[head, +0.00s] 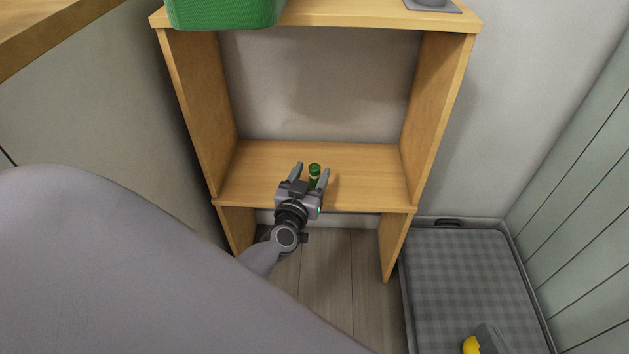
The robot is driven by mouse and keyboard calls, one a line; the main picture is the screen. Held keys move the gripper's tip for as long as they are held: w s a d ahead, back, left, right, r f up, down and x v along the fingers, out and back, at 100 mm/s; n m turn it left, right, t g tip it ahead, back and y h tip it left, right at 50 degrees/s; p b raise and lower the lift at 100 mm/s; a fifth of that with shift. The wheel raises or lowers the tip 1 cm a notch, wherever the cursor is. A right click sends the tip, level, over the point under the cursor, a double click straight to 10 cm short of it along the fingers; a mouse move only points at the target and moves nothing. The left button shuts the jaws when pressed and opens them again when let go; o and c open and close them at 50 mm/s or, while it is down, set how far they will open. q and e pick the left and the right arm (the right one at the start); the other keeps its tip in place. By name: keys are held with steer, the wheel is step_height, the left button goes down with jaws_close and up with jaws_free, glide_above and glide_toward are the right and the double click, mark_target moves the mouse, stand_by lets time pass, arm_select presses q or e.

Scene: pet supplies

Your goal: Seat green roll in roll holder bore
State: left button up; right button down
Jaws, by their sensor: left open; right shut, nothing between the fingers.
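My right gripper is not in view. No roll holder bore can be made out clearly.
Wooden side panels (436,100) bound the shelf. A green box (222,12) and a grey plate (450,8) sit on its top board. A checked pet bed (465,275) lies at lower right. A grey and yellow object (490,338), cut off by the frame, is there too.

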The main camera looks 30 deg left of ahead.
arm_select(q)
steer(key=shift+b+x, duration=0.35)
steer(key=shift+x, duration=0.95)
arm_select(e)
steer(key=shift+d+f+t, duration=0.1)
steer(key=shift+d+t, duration=0.2)
arm_select(q)
steer(key=shift+c, duration=0.2)
steer(key=c, duration=1)
steer(key=shift+o, duration=0.2)
steer(key=shift+r, duration=0.15)
